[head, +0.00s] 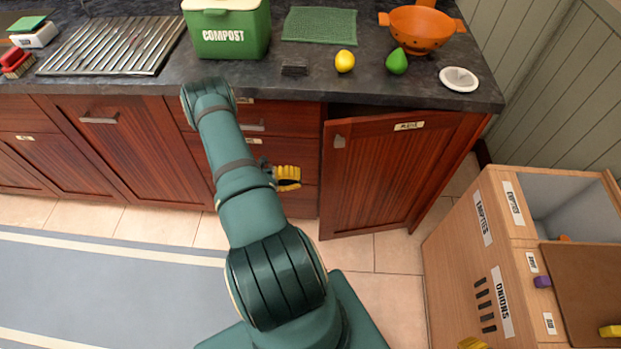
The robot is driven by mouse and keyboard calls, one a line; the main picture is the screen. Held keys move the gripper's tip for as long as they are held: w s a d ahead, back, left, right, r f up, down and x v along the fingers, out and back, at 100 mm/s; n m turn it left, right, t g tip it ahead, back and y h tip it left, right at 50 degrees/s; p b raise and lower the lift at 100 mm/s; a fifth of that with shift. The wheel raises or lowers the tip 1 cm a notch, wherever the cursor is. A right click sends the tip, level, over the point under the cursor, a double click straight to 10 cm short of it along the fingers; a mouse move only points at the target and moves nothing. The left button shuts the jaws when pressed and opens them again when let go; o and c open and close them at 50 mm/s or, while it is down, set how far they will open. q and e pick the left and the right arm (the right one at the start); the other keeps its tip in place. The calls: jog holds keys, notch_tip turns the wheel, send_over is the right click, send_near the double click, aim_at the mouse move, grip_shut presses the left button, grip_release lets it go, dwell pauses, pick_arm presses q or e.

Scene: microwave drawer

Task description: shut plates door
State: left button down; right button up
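The plates door (385,180) is a red-brown wooden cabinet door with a label at its top and a grey handle (339,141) near its upper left corner. It stands ajar, its left edge swung out from the cabinet, with a dark gap above it under the counter. My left gripper (288,178), with yellow fingers, is left of the door in front of the drawers and appears apart from it. The gap between its fingers is unclear. A yellow tip of my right gripper (472,344) shows at the bottom edge; the rest is out of frame.
A wooden bin unit (465,260) stands right of the door, with tiled floor (385,275) between. The dark counter (330,88) above holds a green compost bin (228,30), lemon (345,61), green fruit (397,61), orange colander (421,28) and white dish (459,79).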

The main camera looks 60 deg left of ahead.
aim_at(329, 169)
pick_arm(q)
jog(key=s+d+r+n+t+y+p, duration=0.2)
jog(key=d+n+y+p, duration=0.2)
jog(key=d+y+p, duration=0.15)
jog(key=shift+w+a+b, duration=0.4)
jog(key=shift+w, duration=1.45)
jog(key=shift+w+a+b, duration=0.35)
jog(key=shift+w+a, duration=0.05)
jog(key=shift+w, duration=1.5)
jog(key=shift+w+a+b, duration=0.4)
jog(key=shift+w, duration=1.45)
